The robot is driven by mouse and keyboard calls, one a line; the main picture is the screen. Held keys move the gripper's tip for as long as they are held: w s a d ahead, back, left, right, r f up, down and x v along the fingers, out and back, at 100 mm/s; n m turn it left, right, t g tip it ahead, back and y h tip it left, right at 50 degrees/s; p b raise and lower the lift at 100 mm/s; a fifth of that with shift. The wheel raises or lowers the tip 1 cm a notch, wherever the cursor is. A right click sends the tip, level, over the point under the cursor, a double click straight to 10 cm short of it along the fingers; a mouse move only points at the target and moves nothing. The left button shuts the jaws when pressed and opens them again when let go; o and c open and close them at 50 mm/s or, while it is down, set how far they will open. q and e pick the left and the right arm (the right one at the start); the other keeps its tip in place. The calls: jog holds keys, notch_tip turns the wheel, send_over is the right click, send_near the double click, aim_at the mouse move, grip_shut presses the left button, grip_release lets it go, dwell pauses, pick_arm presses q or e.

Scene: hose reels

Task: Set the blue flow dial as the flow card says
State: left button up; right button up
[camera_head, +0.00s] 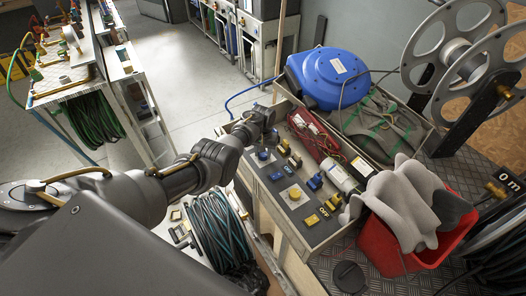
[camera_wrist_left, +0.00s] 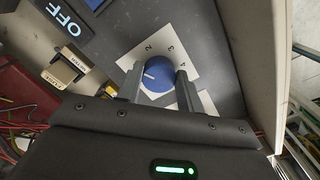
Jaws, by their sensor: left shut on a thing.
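The blue flow dial (camera_wrist_left: 158,75) sits on a white square plate (camera_wrist_left: 190,70) marked 2, 3 and 4 in the left wrist view. Its white pointer line faces the left side of the picture, away from the 3 and 4. My left gripper (camera_wrist_left: 160,84) is shut on the dial, one finger on each side. No readable flow card shows. My right gripper is not in view.
The panel also bears a yellow dial (camera_head: 295,194) and several blue and yellow fittings. A blue hose reel (camera_head: 328,78) and a red bin (camera_head: 395,248) stand nearby.

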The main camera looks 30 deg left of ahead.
pick_arm(q)
jog(key=m, duration=0.4)
jog(key=shift+a, duration=0.15)
jog(key=shift+m, duration=1.7)
jog(key=o, duration=1)
